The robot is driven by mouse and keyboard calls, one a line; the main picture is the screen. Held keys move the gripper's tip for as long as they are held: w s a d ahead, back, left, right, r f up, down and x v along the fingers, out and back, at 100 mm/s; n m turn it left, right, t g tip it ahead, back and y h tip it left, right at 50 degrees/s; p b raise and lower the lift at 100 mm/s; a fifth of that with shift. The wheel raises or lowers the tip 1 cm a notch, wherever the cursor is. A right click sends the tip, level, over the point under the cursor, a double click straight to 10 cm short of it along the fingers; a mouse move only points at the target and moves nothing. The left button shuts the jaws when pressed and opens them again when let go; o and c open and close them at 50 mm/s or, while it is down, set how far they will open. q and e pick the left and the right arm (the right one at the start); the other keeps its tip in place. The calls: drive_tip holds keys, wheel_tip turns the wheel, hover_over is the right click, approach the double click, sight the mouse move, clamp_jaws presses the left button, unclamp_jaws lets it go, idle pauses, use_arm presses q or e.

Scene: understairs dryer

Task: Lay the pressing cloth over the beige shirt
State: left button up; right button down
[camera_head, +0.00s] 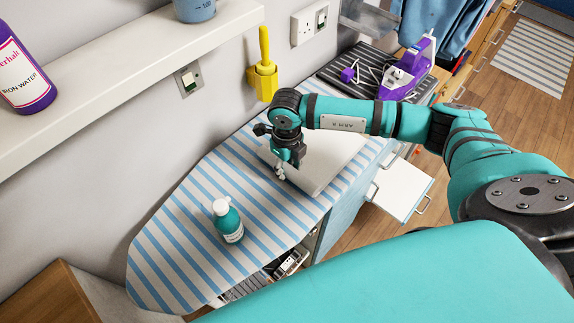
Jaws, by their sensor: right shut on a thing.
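A pale off-white cloth (331,163), which looks like the pressing cloth, lies spread on the blue-and-white striped ironing board (177,247). My right gripper (281,174) points down at the cloth's left edge and is shut on it. My arm covers the cloth's upper part. I cannot make out the beige shirt as a separate layer, so I cannot tell how much of it lies beneath. My left gripper is not in view.
A teal bottle with a white cap (228,221) stands on the board, left of the cloth. A purple-and-white iron (407,70) stands on a dark striped mat behind my arm. A yellow holder (263,80) hangs on the wall. The board's left end is clear.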

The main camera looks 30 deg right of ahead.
drive_tip(key=c, duration=0.9)
unclamp_jaws()
drive_tip(key=shift+r, duration=0.1)
wheel_tip(320, 180, up, 12)
